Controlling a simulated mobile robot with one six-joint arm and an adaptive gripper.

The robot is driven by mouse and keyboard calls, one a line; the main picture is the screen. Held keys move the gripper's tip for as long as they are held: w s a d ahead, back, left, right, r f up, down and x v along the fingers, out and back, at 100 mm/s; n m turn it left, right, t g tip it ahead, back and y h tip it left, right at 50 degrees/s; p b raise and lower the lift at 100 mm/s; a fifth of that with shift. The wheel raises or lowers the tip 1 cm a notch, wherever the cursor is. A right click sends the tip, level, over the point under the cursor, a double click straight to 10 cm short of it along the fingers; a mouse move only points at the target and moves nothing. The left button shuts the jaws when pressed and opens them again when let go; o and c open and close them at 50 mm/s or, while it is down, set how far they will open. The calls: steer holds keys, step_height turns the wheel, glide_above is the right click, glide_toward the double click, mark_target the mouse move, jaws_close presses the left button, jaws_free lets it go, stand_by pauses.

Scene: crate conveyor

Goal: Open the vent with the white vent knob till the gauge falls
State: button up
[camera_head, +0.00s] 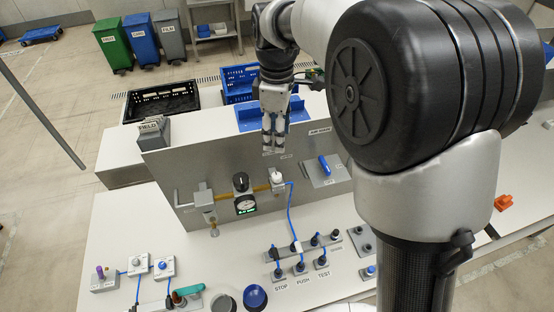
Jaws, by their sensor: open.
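The white vent knob (277,176) sits at the right end of the brass pipe on the upright grey panel. The gauge (245,205) is left of it, below a black knob (240,181); it has a lit green display, too small to read. My gripper (273,148) points down above the white knob, apart from it in the picture. It is open, with nothing seen between its fingers. How far it is from the panel is hard to tell.
A blue lever (324,165) is on a plate right of the knob. A blue hose (290,210) runs down to switches marked STOP, PUSH and TEST. Below left are small boxes (137,264) with blue cables.

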mark_target(277, 175)
step_height(277, 175, down, 15)
steer(key=shift+f+b, duration=0.2)
steer(key=shift+b, duration=0.35)
jaws_close()
stand_by(0.3)
